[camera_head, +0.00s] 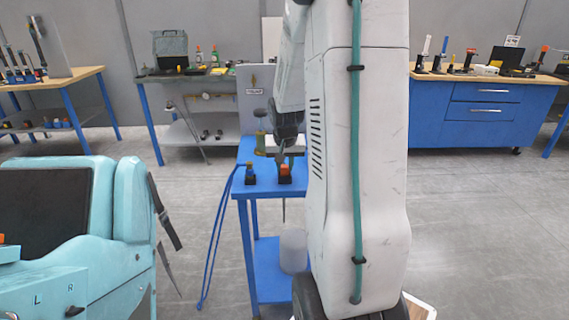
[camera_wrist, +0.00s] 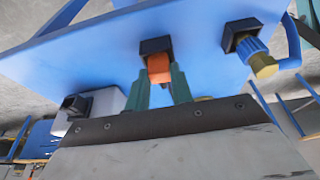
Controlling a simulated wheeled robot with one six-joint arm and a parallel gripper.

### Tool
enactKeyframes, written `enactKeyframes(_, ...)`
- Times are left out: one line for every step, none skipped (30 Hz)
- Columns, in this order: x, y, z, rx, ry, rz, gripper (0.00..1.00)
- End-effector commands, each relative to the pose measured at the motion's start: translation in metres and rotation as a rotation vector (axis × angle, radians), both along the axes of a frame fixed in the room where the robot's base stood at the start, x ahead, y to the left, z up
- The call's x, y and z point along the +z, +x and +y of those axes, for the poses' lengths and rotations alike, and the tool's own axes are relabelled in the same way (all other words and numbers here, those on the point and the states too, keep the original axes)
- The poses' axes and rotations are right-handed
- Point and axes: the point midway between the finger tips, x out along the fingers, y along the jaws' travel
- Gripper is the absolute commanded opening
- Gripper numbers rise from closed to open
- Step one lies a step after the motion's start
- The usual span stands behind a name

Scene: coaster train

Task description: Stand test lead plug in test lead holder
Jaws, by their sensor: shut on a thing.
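The test lead plug, with an orange body (camera_wrist: 159,68), is between the two green fingers of my gripper (camera_wrist: 160,86), which is shut on it. A black holder (camera_wrist: 155,46) is directly at the plug's far end in the wrist view. In the head view the orange plug (camera_head: 285,169) shows just above a black base (camera_head: 285,180) on the small blue table, with my gripper (camera_head: 284,155) over it. The plug looks upright and in line with the holder. I cannot tell how deep it sits, as the fingers and plug hide the contact.
A second black holder (camera_wrist: 233,38) with a blue and yellow piece (camera_wrist: 258,56) stands beside it. A pale box with a black part (camera_wrist: 85,108) is on the other side. A blue cord (camera_head: 215,245) hangs off the table's left edge. A teal seat (camera_head: 125,215) stands left.

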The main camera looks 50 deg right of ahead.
Motion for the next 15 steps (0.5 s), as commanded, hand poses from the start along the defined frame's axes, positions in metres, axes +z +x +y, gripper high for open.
enactKeyframes(-0.0012,0.0000,0.0000,0.000,0.000,0.000,0.00)
enactKeyframes(-0.0017,0.0000,0.0000,0.000,0.000,0.000,0.00)
enactKeyframes(-0.0015,0.0000,0.0000,0.000,0.000,0.000,0.00)
enactKeyframes(-0.0014,0.0001,-0.0001,0.000,0.000,0.000,0.00)
enactKeyframes(-0.0015,0.0000,0.0000,0.000,0.000,0.000,0.00)
enactKeyframes(-0.0014,0.0000,0.0000,0.000,0.000,0.000,0.00)
enactKeyframes(-0.0014,0.0000,0.0000,0.000,0.000,0.000,0.25)
enactKeyframes(-0.0014,0.0000,0.0000,0.000,0.000,0.000,0.34)
enactKeyframes(-0.0014,0.0000,0.0000,0.000,0.000,0.000,0.45)
enactKeyframes(-0.0014,0.0000,0.0000,0.000,0.000,0.000,0.48)
enactKeyframes(-0.0014,0.0000,0.0000,0.000,0.000,0.000,0.48)
enactKeyframes(-0.0014,0.0000,0.0000,0.000,0.000,0.000,0.48)
enactKeyframes(-0.0014,0.0000,0.0000,0.000,0.000,0.000,0.48)
enactKeyframes(-0.0014,-0.0001,0.0001,0.000,0.000,0.000,0.48)
enactKeyframes(-0.0014,-0.0001,0.0001,0.000,0.000,0.000,0.48)
